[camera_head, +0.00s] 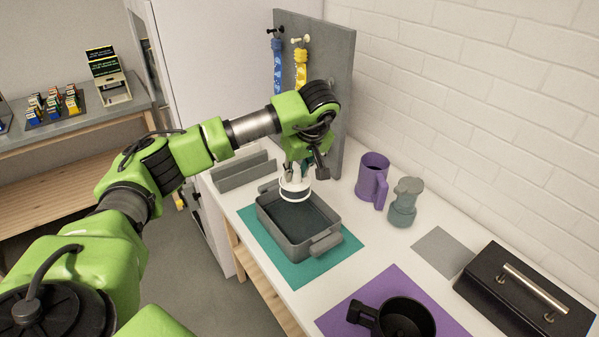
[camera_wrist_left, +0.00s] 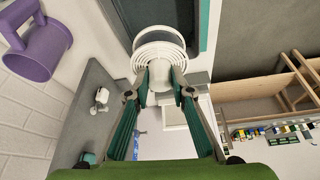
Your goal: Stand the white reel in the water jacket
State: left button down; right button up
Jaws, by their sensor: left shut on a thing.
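The white reel (camera_head: 295,187) is held by my left gripper (camera_head: 306,168), which points down over the back of the grey water jacket (camera_head: 322,243). In the left wrist view the left gripper's fingers (camera_wrist_left: 160,98) are closed on the narrow neck of the reel (camera_wrist_left: 158,50), with its ringed discs beyond the fingertips. The water jacket is a rectangular open tub with side handles and a dark interior, standing on a teal mat (camera_head: 257,232). Whether the reel touches the jacket's floor or hangs above it I cannot tell. My right gripper is not in view.
A purple jug (camera_head: 371,181) and a grey-green bottle (camera_head: 404,202) stand right of the jacket. A grey pegboard (camera_head: 340,90) rises behind. A black pot (camera_head: 403,320) sits on a purple mat (camera_head: 452,322) in front. A black box (camera_head: 522,298) with a handle is at far right.

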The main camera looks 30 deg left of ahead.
aim_at(299, 184)
pick_arm(q)
jog(key=shift+a, duration=0.1)
jog(key=shift+f, duration=0.15)
jog(key=shift+w+d+f+b, duration=0.15)
jog(key=shift+d+f+b, duration=0.2)
jog(key=shift+f+b, duration=0.3)
notch_tip(299, 184, down, 4)
jog(key=b, duration=0.2)
jog(key=shift+a+f+b, duration=0.15)
jog(key=shift+f+b, duration=0.05)
jog(key=shift+b, duration=0.2)
notch_tip(299, 184, down, 8)
jog(key=b, duration=0.5)
jog(key=shift+r, duration=0.2)
jog(key=shift+f, duration=0.1)
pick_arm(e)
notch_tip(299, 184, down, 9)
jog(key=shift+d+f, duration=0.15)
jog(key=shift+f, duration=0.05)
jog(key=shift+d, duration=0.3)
